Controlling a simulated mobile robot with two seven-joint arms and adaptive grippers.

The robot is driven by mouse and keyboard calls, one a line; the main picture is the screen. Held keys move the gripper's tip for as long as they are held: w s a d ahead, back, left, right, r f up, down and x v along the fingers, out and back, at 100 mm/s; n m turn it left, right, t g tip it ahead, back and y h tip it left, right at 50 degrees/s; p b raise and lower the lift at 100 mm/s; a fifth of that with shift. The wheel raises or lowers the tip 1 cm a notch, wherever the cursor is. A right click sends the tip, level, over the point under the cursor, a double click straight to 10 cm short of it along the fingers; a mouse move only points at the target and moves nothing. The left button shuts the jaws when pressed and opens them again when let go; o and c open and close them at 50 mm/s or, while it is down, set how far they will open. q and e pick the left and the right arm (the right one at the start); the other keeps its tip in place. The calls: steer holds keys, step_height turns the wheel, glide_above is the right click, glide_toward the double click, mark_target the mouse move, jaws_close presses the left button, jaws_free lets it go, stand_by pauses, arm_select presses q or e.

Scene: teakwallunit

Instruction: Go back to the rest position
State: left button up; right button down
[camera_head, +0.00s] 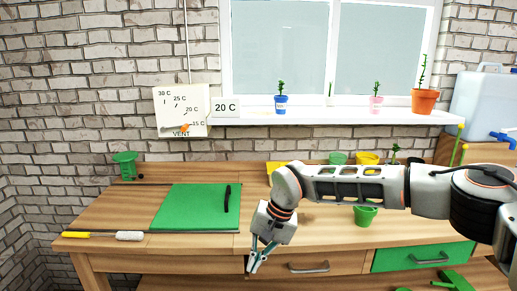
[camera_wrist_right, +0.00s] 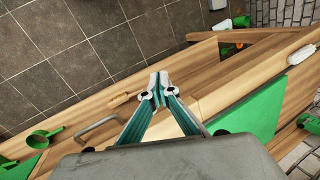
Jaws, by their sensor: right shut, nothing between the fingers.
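My right arm reaches in from the right across the wooden workbench (camera_head: 110,218). My right gripper (camera_head: 254,262) points down at the bench's front edge, by the wooden drawer (camera_head: 310,265). In the right wrist view its fingers (camera_wrist_right: 158,88) come together at the tips with nothing between them. The drawer's metal handle also shows in the right wrist view (camera_wrist_right: 98,128), left of the fingers. My left gripper is in neither view.
A green mat (camera_head: 190,208) with a dark object (camera_head: 227,198) lies left of the gripper. A green pot (camera_head: 365,215) stands under my forearm. A green drawer (camera_head: 425,256) is at right. Potted plants stand on the windowsill (camera_head: 330,115).

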steer(key=s+a+f+m+g+y, duration=0.2)
steer(key=s+a+m+g+y, duration=0.35)
steer(key=s+a, duration=1.05)
steer(key=s+a+r+m+t+y, duration=0.2)
steer(key=s+a+r+m+y, duration=0.25)
steer(key=r+m+y, duration=0.4)
steer(key=w+d+f+m+t, duration=0.2)
steer(key=w+d+m+t, duration=0.2)
steer(key=m+t, duration=0.55)
steer(key=w+d+f+m+t, duration=0.1)
steer(key=w+d+m+t, duration=0.3)
steer(key=m, duration=1.1)
steer(key=w+d+f+m+t+h, duration=0.1)
steer(key=d+f+m+t+h, duration=0.45)
steer(key=d+f+m, duration=0.55)
steer(key=s+d+f+m+g+h, duration=0.2)
steer(key=s+d+f+m+h, duration=0.3)
steer(key=s+d+f+m, duration=0.3)
steer(key=s+d+f+m+g+h, duration=0.3)
steer(key=s+d+f+m+h, duration=0.2)
steer(key=d+f, duration=0.8)
steer(key=s+d+m, duration=0.2)
steer(key=s+m, duration=0.1)
steer(key=m, duration=0.1)
steer(key=shift+a, duration=0.1)
